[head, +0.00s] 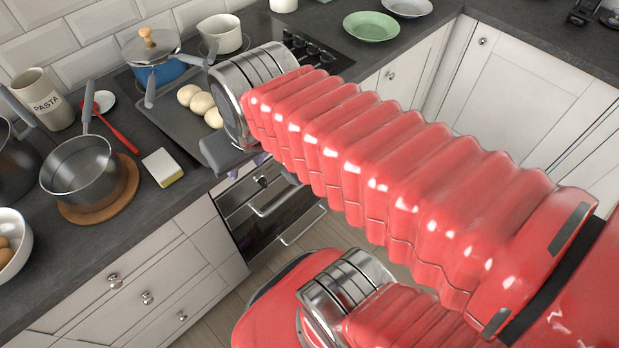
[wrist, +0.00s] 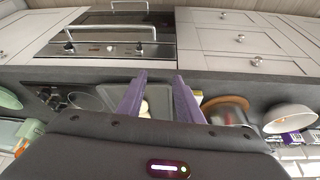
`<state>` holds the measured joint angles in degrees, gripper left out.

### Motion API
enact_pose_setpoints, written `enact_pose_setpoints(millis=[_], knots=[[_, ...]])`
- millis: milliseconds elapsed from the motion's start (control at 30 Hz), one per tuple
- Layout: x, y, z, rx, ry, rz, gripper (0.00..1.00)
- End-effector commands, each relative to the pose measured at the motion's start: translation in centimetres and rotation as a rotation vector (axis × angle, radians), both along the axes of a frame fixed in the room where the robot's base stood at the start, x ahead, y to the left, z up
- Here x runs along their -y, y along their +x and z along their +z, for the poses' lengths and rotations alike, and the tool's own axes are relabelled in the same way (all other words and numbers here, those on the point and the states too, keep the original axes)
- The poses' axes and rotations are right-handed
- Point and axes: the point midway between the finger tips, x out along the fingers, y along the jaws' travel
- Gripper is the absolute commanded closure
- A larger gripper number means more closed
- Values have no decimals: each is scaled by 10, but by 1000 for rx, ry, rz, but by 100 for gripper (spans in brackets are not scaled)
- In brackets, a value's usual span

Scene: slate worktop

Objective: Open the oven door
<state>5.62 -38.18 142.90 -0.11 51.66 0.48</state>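The oven (head: 285,218) is built in below the worktop, with a dark glass front and metal trim. Its door looks shut. An upper bar handle (head: 272,200) crosses the front, and a second bar shows lower down. In the wrist view, which is upside down, the oven (wrist: 100,20) is at the upper left, with its upper handle (wrist: 110,31) below the control knobs. My gripper (wrist: 160,75) has its purple fingers apart, with nothing between them. It is above the worktop's front edge, apart from the handle. In the head view my arm hides part of the oven.
A dark tray with buns (head: 199,102) lies behind my gripper. A blue pot (head: 153,62), a saucepan (head: 78,170) on a wooden board and a sponge (head: 162,167) stand on the worktop. Floor in front looks partly free.

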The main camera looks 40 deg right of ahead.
Motion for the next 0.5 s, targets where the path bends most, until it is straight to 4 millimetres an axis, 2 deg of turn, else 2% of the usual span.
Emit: enact_pose_setpoints(millis=[200, 500], knots=[[37, 5, -35, -131, 36, -138, 67], [79, 5, -78, -290, 128, -320, 67]])
